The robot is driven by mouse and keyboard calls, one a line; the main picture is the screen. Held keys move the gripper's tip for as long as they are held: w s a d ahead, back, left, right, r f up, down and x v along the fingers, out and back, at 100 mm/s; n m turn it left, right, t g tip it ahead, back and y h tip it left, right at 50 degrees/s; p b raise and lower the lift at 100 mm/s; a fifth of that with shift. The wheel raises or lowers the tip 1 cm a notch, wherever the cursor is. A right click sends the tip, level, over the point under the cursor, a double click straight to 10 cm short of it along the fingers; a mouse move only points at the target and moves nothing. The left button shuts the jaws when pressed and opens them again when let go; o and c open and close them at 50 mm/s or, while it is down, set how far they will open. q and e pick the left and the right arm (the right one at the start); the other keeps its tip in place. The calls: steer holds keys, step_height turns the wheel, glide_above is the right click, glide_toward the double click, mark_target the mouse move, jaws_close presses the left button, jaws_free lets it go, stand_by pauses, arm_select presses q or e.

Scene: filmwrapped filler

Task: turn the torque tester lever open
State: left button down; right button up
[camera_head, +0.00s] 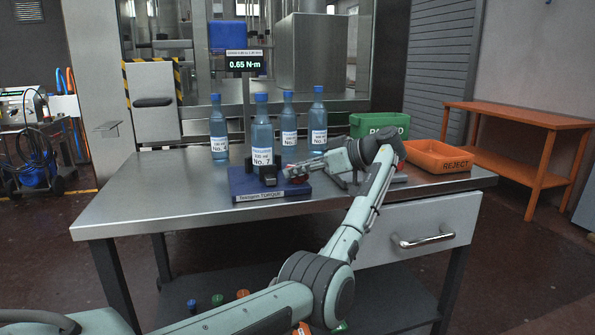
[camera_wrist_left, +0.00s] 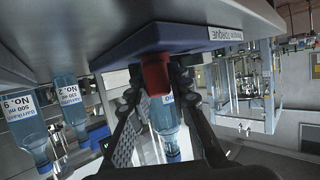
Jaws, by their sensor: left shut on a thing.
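The torque tester (camera_head: 245,186) is a blue box with a label on its front edge, on the steel table; it also shows upside down in the wrist view (camera_wrist_left: 200,38). A blue-capped bottle, No. 7 (camera_head: 262,135), stands upright on it between dark clamp jaws. The tester's display (camera_head: 244,64) reads 0.65 N·m. In the wrist view the red lever (camera_wrist_left: 155,76) lies between the fingers of my left gripper (camera_wrist_left: 158,92), which is shut on it. In the head view my left gripper (camera_head: 296,170) reaches the tester's right side and mostly hides the lever.
Several more blue-capped bottles, such as one (camera_head: 218,130) at left, stand behind the tester. A green bin (camera_head: 378,122) and an orange REJECT tray (camera_head: 438,156) stand at the table's right. The table's left part (camera_head: 140,205) is clear.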

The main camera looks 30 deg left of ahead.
arm_select(q)
steer(key=shift+f, duration=0.1)
steer(key=c, duration=1.4)
jaws_free()
steer(key=shift+d, duration=0.1)
steer(key=s+v, duration=0.1)
steer(key=v, duration=1)
steer(key=shift+w+d+r, duration=0.3)
steer(key=shift+w, duration=0.2)
